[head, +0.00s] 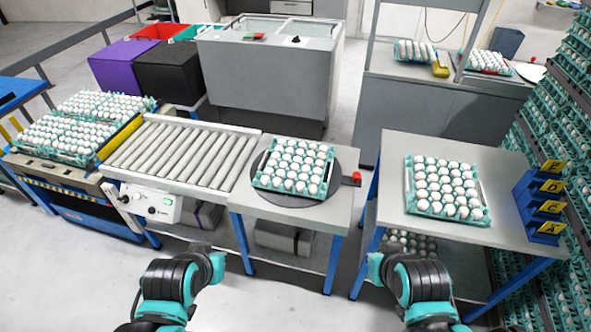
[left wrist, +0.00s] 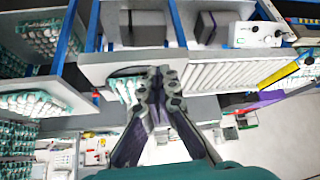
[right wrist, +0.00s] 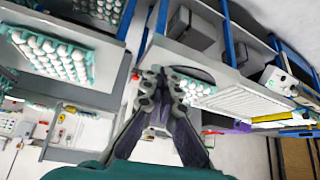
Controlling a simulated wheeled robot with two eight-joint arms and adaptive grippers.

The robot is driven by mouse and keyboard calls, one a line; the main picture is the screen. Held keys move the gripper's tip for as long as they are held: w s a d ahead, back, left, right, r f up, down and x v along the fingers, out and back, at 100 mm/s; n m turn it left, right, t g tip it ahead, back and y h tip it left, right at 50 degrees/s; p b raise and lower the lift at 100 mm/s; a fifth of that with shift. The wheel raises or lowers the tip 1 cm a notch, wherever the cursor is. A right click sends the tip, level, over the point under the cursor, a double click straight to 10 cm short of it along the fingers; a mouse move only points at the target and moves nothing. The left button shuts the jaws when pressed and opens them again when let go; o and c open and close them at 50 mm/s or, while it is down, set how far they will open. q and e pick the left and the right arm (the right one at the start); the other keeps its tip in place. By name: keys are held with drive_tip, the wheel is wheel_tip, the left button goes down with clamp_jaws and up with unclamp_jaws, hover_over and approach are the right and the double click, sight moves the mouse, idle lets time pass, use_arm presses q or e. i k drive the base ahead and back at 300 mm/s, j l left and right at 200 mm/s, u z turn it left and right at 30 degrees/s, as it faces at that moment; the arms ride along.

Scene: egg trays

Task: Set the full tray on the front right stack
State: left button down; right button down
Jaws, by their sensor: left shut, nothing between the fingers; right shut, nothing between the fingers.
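A teal tray (head: 258,182) full of white eggs lies on the round dark turntable (head: 335,185) at the centre. A second full tray (head: 484,217) lies on the right table. Full trays (head: 45,153) sit side by side on the blue-framed platform at the left; their stack height and the front right stack are hard to make out. My left gripper (left wrist: 158,88) is shut and empty, in front of the turntable table. My right gripper (right wrist: 163,88) is shut and empty, near that table's right side. Both are apart from the trays; their fingers partly hide the turntable tray in the wrist views.
A roller conveyor (head: 185,150) joins the platform and the turntable table. Blue lettered holders (head: 540,205) stand on the right table's edge. Tall egg racks (head: 575,120) line the right. A grey cabinet (head: 265,75) stands behind. A floor gap separates the two tables.

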sight(84, 135)
drive_tip(key=i+j+z, duration=0.45)
drive_tip(key=i+j, duration=0.5)
